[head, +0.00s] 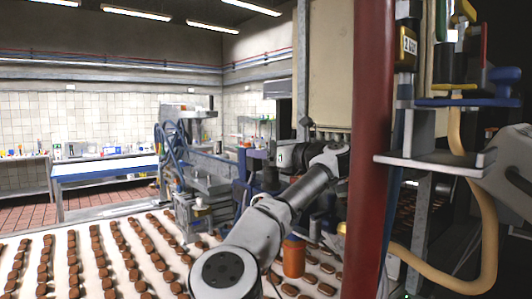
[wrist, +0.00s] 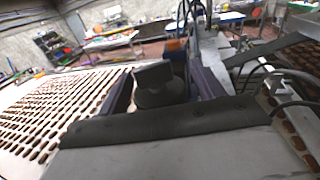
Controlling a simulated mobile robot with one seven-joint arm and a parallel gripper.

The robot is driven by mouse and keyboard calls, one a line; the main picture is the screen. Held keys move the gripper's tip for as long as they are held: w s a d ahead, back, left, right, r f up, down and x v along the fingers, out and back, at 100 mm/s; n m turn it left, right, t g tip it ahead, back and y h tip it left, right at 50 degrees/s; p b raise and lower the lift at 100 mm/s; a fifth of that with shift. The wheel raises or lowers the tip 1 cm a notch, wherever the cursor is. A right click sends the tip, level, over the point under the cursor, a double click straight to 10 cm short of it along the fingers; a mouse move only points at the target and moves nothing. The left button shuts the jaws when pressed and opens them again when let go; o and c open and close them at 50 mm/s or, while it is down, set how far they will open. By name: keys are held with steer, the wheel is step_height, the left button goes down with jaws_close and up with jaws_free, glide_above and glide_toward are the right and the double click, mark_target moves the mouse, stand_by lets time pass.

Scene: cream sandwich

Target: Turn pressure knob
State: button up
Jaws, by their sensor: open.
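My gripper (wrist: 160,72) is open in the wrist view. Its two dark blue-purple fingers stand apart, one on each side of a dark knob (wrist: 153,76). The knob has a flat, block-like top over a rounder dark base. It shows between the fingers, with a visible gap on the right; whether the left finger touches it I cannot tell. In the head view my arm reaches over the belt towards the grey machine, and my gripper (head: 257,172) is beside the machine's right side. The knob cannot be made out there.
A white conveyor belt (head: 68,244) with rows of brown biscuits runs below. The grey machine (head: 200,150) with blue hoses stands over it. A dark red post (head: 370,150) and a metal shelf bracket (head: 435,160) are close on the right. A table (head: 100,170) stands behind.

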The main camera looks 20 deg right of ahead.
steer(key=b+v, duration=0.1)
steer(key=v, duration=0.6)
steer(key=shift+s+d+b, duration=0.1)
steer(key=shift+s+b, duration=0.15)
steer(key=shift+b, duration=0.05)
